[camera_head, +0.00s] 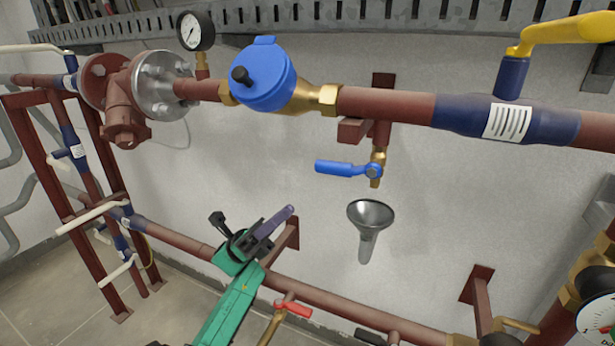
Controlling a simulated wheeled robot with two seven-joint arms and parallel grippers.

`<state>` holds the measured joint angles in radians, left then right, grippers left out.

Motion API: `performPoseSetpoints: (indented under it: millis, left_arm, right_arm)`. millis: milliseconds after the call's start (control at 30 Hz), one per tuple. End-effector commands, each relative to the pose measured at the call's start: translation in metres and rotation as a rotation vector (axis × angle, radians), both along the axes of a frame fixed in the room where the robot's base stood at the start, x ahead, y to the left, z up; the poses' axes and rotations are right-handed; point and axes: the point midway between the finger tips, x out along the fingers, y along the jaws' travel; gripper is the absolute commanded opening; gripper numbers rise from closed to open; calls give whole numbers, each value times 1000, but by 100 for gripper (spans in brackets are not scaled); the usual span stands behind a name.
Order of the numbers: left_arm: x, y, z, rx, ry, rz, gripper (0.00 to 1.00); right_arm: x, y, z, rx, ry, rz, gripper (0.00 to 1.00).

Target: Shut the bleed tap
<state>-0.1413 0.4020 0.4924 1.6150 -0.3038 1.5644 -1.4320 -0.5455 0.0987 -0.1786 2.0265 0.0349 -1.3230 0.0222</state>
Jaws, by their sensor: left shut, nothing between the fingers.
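A small brass tap (376,164) hangs below the upper brown pipe. Its blue lever (341,169) points left, crosswise to the upright tap body. A grey metal funnel (369,222) is mounted below the tap's outlet. My left gripper (286,217) is below and left of the blue lever, at the end of my green arm. Its fingers are shut with nothing between them, point up and right, and are apart from the lever. My right gripper is not in view.
A blue-capped brass fitting (264,78) and a pressure gauge (195,31) are on the upper pipe (385,103). A yellow-handled valve (565,35) is at upper right. A red-handled tap (293,307) is near my arm on the lower pipe. Bare wall lies between gripper and funnel.

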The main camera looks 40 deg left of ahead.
Motion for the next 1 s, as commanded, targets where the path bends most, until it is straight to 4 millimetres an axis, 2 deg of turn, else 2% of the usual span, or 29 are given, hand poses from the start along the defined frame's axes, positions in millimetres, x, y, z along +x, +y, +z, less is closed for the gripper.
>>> performPoseSetpoints:
  millis: [100,300,500,733,933,1000]
  left_arm:
    - [3,-10,14,2,-1,-1,0]
    - [12,-37,46,2,-1,0,0]
    - [19,-57,69,3,2,1,0]
    - [22,-62,72,3,4,3,0]
    - [21,-61,74,13,4,4,0]
    - [21,-60,79,50,13,3,0]
  right_arm:
    - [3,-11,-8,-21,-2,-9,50]
    - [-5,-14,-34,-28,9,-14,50]
    - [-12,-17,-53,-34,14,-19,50]
    - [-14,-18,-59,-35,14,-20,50]
    - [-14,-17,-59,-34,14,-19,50]
    - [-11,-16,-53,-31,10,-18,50]
